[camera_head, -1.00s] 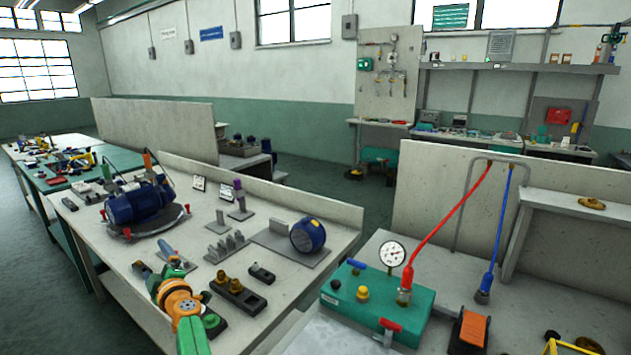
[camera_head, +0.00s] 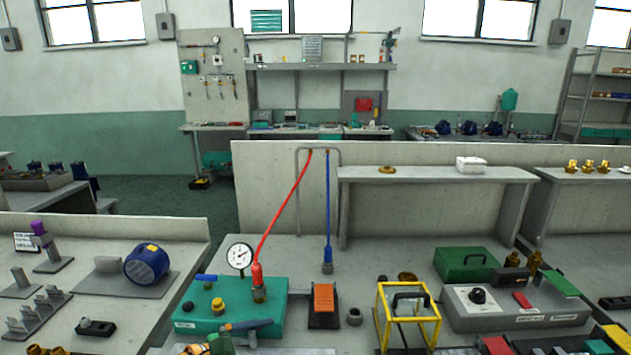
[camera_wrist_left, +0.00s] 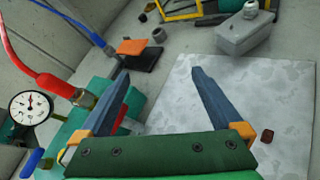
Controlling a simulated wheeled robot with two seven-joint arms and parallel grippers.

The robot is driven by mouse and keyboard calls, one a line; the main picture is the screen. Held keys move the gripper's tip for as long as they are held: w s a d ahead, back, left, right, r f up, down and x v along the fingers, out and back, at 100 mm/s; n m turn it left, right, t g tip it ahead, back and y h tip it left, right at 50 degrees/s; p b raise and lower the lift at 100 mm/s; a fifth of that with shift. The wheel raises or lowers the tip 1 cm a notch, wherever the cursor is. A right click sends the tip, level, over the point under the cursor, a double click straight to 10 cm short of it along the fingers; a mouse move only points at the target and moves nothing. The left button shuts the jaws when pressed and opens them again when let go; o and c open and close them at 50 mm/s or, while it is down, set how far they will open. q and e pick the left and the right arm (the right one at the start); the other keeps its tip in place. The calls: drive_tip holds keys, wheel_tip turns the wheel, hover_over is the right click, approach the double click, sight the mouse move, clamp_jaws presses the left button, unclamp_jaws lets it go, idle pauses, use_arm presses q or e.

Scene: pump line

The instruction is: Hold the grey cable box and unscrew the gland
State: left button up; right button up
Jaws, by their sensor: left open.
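The grey cable box (camera_wrist_left: 243,34) lies at the upper right of my left wrist view, at the far edge of a pale mat (camera_wrist_left: 225,120). I cannot make out this box in the head view. My left gripper (camera_wrist_left: 158,72) is open and empty, with its blue fingers spread above the bench, apart from the box. In the head view, part of it shows at the bottom edge (camera_head: 246,326), in front of the green pump unit. I do not see my right gripper.
The green unit (camera_head: 205,306) with gauge (camera_head: 239,256) and red hose (camera_head: 283,210) stands left. An orange pedal (camera_head: 323,297), a yellow frame (camera_head: 435,318) and a grey control box (camera_head: 550,312) stand to its right. A small red-brown block (camera_wrist_left: 294,136) lies on the mat.

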use_arm(q)
drive_tip(key=s+d+g, duration=0.1)
drive_tip(key=s+d, duration=0.1)
drive_tip(key=s+d+f+g+h, duration=0.1)
drive_tip(key=s+d+g, duration=0.1)
drive_tip(key=s+d, duration=0.1)
drive_tip(key=s+d+f+g, duration=0.1)
drive_tip(key=s+d+g, duration=0.1)
drive_tip(key=s+d, duration=0.1)
drive_tip(key=shift+f, duration=0.2)
drive_tip(key=shift+d+f, duration=0.2)
drive_tip(key=shift+d, duration=0.05)
drive_tip(key=x, duration=0.6)
drive_tip(key=shift+d, duration=0.25)
drive_tip(key=shift+d+f+h, duration=0.15)
drive_tip(key=shift+d+h, duration=0.1)
drive_tip(key=shift+h, duration=0.05)
drive_tip(key=shift+s+f, duration=0.1)
drive_tip(key=shift+a+f, duration=0.1)
drive_tip(key=shift+f, duration=0.1)
use_arm(e)
drive_tip(key=shift+a+r, duration=0.15)
drive_tip(key=shift+a, duration=0.45)
